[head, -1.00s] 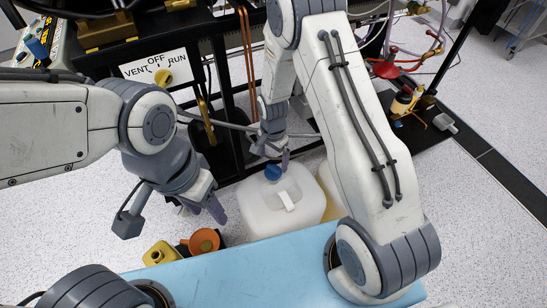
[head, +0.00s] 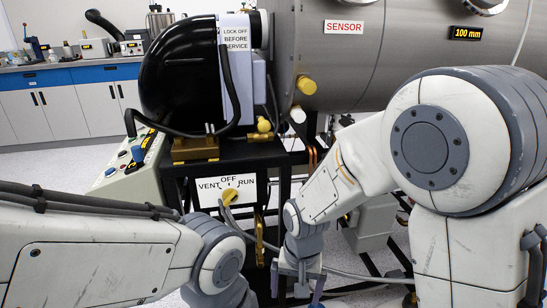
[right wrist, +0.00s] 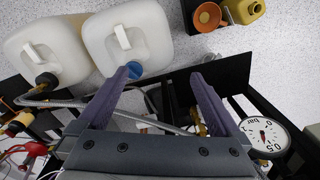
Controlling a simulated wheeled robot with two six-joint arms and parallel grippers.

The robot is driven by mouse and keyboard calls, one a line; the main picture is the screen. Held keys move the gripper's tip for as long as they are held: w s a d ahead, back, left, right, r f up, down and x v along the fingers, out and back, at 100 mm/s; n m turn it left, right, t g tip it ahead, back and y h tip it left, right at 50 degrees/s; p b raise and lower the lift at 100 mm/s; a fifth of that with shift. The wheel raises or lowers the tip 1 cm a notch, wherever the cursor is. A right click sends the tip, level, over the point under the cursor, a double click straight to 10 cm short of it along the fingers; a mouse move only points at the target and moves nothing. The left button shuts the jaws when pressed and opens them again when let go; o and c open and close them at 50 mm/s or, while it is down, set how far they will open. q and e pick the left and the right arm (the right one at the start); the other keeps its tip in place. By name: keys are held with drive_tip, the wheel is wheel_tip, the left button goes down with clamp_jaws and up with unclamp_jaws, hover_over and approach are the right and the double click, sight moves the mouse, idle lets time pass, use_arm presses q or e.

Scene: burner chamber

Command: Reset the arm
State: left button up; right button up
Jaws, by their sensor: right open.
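My right arm comes in from the right in the head view, with its elbow bent and its forearm reaching down and left. My right gripper (head: 298,285) points down near the bottom edge, in front of the black frame. In the right wrist view its two purple fingers (right wrist: 166,84) stand wide apart with nothing held between them. My left arm comes in from the left, and its wrist runs off the bottom edge. The left fingers are out of the picture.
A black burner (head: 183,70) and a VENT/OFF/RUN panel with a yellow knob (head: 229,196) stand ahead. A steel chamber (head: 400,55) is behind my right arm. The right wrist view shows two white jugs, one with a blue cap (right wrist: 136,70), and a pressure gauge (right wrist: 266,136).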

drive_tip(key=s+r+n, duration=0.4)
drive_tip(key=s+n, duration=0.1)
drive_tip(key=s, duration=0.3)
drive_tip(key=s+r+n, duration=0.4)
drive_tip(key=s+r, duration=0.1)
drive_tip(key=s, duration=0.2)
wheel_tip(320, 180, up, 28)
drive_tip(key=p, duration=2.8)
drive_tip(key=shift+s+r+y, duration=0.2)
drive_tip(key=shift+s+y, duration=0.1)
drive_tip(key=shift+a, duration=0.1)
drive_tip(key=shift+c, duration=0.3)
